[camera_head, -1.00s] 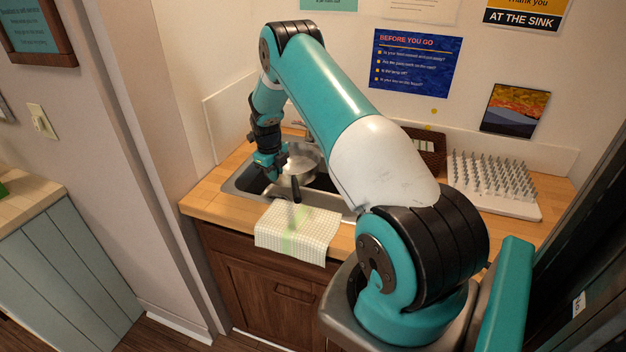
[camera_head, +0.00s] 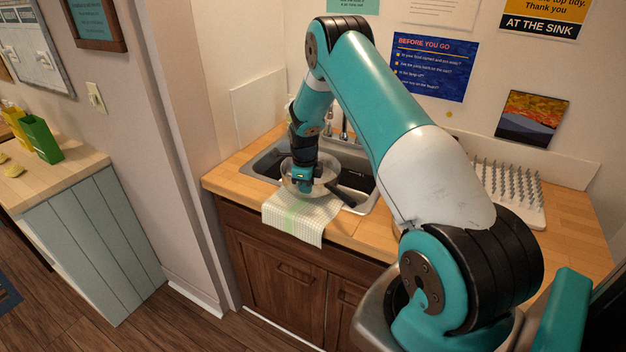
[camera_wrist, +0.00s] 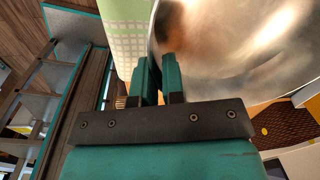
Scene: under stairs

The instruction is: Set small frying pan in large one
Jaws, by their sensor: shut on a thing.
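A shiny metal pan (camera_wrist: 240,45) with a dark handle (camera_head: 343,194) is at my gripper (camera_head: 302,184). In the head view the pan (camera_head: 328,172) is over the front left of the sink, near the towel, with its handle pointing right and toward the front. In the wrist view my gripper (camera_wrist: 160,75) is shut on the pan's edge, and the bowl of the pan fills the upper right. I take this for the small frying pan. I cannot make out a second, larger pan; my arm hides much of the counter's middle.
A steel sink (camera_head: 262,163) is set in the wooden counter (camera_head: 226,174). A checked towel (camera_head: 297,217) hangs over its front edge. A spiked white drying rack (camera_head: 518,195) stands at the right. A faucet (camera_head: 343,130) rises behind the sink.

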